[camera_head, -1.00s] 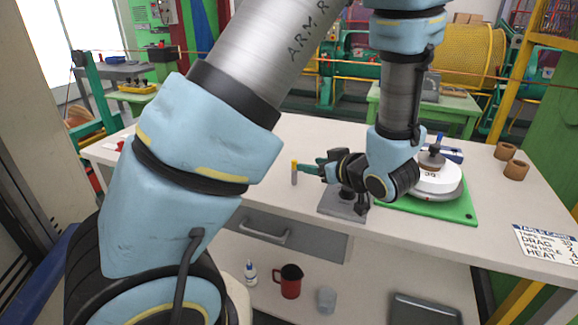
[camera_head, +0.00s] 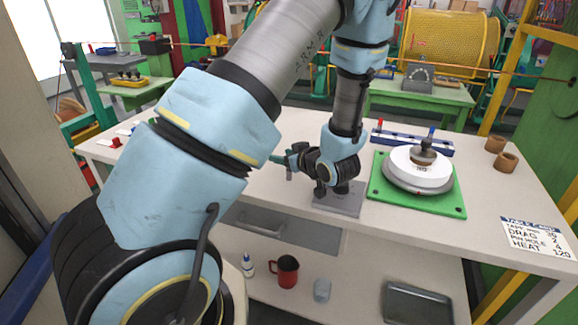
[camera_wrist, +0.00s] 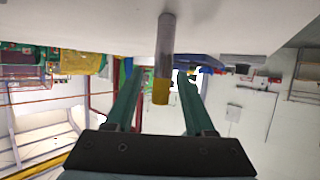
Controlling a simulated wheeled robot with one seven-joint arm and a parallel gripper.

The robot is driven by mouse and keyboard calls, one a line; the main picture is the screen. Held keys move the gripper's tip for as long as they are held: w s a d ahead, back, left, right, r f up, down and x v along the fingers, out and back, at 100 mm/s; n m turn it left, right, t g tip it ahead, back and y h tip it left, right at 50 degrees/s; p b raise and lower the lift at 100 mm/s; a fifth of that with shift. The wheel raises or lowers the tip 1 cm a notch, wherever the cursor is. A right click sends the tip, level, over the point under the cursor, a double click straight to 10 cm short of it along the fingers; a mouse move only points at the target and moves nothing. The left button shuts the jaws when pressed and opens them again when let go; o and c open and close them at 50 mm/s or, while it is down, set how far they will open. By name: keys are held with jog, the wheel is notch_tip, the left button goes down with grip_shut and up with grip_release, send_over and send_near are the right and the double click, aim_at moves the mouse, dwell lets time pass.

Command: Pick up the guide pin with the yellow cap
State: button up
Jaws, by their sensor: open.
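The guide pin (camera_wrist: 165,45) is a grey cylinder with a yellow cap (camera_wrist: 161,92). In the wrist view, which shows the table upside down, it stands on the white table top with its cap towards me. My gripper (camera_wrist: 158,76) is open, with one green finger on each side of the pin and visible gaps. I cannot tell how deep the pin sits between them. In the head view my gripper (camera_head: 283,160) is low over the table and hides the cap; only a grey bit of the pin shows below the fingers.
A grey plate (camera_head: 340,200) lies under my wrist. A green board (camera_head: 440,200) with a white disc (camera_head: 415,162) is to its right. A blue rack (camera_head: 395,138) stands behind; two brown cups (camera_head: 495,144) are at the far right. The table left of the gripper is mostly clear.

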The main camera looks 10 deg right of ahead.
grip_shut()
dwell(0.4)
